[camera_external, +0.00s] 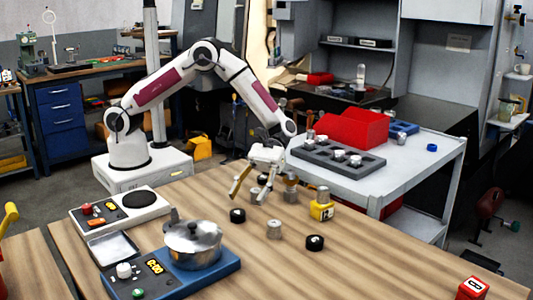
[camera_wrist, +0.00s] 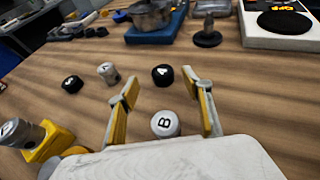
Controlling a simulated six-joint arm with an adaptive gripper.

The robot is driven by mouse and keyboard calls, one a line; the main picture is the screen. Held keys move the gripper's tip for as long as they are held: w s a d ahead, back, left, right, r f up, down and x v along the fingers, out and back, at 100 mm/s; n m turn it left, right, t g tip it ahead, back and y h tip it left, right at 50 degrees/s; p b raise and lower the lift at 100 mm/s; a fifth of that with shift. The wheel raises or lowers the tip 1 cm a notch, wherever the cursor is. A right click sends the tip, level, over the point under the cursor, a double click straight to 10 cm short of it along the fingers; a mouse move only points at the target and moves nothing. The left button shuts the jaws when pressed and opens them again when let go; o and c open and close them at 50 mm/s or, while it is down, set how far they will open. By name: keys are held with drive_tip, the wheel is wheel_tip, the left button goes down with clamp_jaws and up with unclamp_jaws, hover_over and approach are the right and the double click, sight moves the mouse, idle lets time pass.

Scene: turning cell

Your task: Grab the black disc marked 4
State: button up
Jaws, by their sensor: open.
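A black disc (camera_wrist: 162,75) with a white mark that looks like a 4 lies on the wooden table, just beyond and between my fingertips in the wrist view. It appears to be the black disc (camera_external: 237,215) just below my gripper (camera_external: 249,196) in the external view. My gripper (camera_wrist: 160,90) is open and empty, pointing down above the table, with nothing between its yellow fingers touched. A second black disc (camera_wrist: 72,84), its mark too small to read, lies to the left; it also shows in the external view (camera_external: 314,242).
A silver cylinder marked B (camera_wrist: 165,123) stands close to my fingers. Another silver cylinder (camera_wrist: 108,73) stands between the two discs. A yellow-based piece (camera_external: 321,207) stands nearby. A pot (camera_external: 192,240) on a blue base is at front left. The front right table is mostly clear.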

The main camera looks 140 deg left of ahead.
sight(239, 211)
drive_tip(key=shift+d, duration=0.1)
drive_tip(key=shift+f+x, duration=0.15)
drive_tip(key=shift+x, duration=1.1)
drive_tip(key=shift+f+x, duration=0.15)
drive_tip(key=shift+x, duration=1.15)
drive_tip(key=shift+s, duration=0.15)
drive_tip(key=c, duration=1.4)
